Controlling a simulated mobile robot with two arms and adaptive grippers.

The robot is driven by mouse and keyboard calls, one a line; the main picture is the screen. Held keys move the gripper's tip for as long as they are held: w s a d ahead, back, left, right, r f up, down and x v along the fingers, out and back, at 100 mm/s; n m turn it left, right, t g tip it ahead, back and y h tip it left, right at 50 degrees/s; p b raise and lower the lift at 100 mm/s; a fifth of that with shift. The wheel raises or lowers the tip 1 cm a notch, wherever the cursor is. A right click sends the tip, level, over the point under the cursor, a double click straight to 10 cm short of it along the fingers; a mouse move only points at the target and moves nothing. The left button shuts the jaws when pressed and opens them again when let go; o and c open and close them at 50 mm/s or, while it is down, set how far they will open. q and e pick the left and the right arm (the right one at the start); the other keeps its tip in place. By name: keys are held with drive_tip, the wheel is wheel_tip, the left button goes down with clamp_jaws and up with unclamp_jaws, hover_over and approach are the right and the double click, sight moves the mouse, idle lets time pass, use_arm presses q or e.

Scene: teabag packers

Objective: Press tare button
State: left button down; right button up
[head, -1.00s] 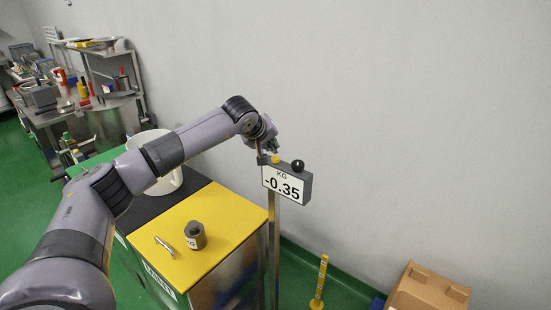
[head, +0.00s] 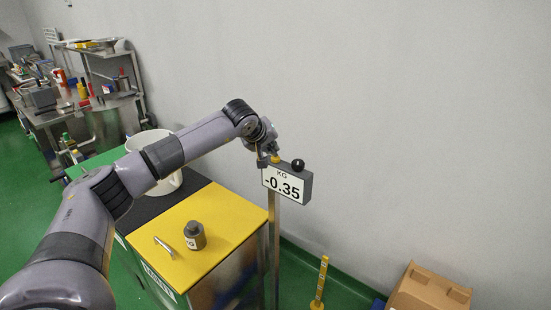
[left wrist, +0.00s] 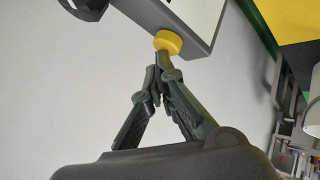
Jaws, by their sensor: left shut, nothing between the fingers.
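The scale display box (head: 304,187) stands on a metal post and reads -0.35 under KG. A small yellow button (head: 275,159), likely the tare button, and a black round knob (head: 298,165) sit on its top. My left gripper (left wrist: 161,66) is shut and empty. In the left wrist view its fingertips are right at the yellow button (left wrist: 168,42), touching or almost touching; I cannot tell which. In the head view the gripper is just above the button and partly covers it. My right gripper is in no view.
A yellow-topped cabinet (head: 225,215) stands left of the post, with a grey weight (head: 195,235) and a metal handle (head: 164,246) on top. A white pot (head: 150,137) stands behind my arm. A cardboard box (head: 428,290) is at lower right.

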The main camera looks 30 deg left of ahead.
use_arm(q)
drive_tip(key=shift+f+b, duration=0.3)
drive_tip(key=shift+f, duration=0.1)
idle(0.5)
drive_tip(key=shift+r+p, duration=0.65)
drive_tip(key=shift+r, duration=0.35)
drive_tip(key=shift+r+p, duration=1.75)
drive_tip(key=shift+r, duration=0.75)
